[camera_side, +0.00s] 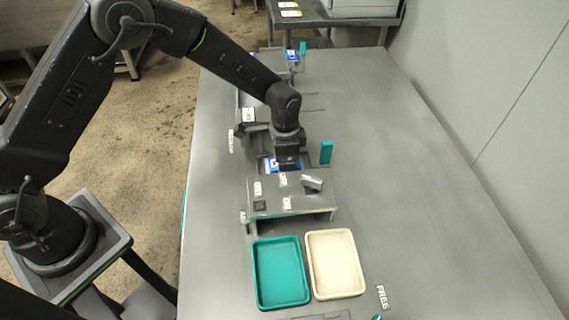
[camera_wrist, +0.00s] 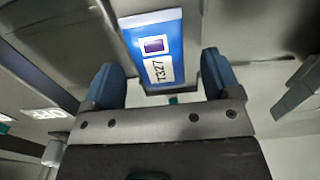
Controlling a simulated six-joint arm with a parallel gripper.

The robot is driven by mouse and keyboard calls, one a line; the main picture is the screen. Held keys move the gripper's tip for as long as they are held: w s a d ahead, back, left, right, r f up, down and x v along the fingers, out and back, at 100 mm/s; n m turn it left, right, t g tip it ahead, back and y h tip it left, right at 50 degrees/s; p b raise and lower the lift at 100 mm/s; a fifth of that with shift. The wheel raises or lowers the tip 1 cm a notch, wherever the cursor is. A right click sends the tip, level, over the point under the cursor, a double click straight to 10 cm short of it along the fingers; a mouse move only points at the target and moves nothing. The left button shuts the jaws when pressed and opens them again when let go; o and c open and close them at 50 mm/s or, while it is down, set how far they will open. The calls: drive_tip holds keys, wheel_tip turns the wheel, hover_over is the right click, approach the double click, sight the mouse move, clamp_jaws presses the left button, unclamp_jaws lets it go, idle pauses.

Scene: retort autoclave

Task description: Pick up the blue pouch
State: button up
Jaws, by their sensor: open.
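A blue pouch (camera_side: 270,166) lies beneath my gripper (camera_side: 288,162) in the side view, mostly hidden by the gripper and by the grey stand in front. In the wrist view the blue pouch (camera_wrist: 135,30) shows a white label with dark print and a small purple picture. My gripper (camera_wrist: 160,82) is open there, one finger on either side of the pouch's near end. The pouch extends away beyond the fingertips. I cannot tell whether the fingers touch it. Another blue item (camera_side: 292,56) sits farther back on the table, so which one is meant is not certain.
A grey stand (camera_side: 310,198) with small labels and a dark block stands just in front of the gripper. A green upright piece (camera_side: 326,152) is to its right. A green tray (camera_side: 259,275) and a cream tray (camera_side: 352,262) lie nearer. The right side of the table is clear.

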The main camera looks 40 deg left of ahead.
drive_tip(key=shift+f, duration=0.6)
drive_tip(key=c, duration=1)
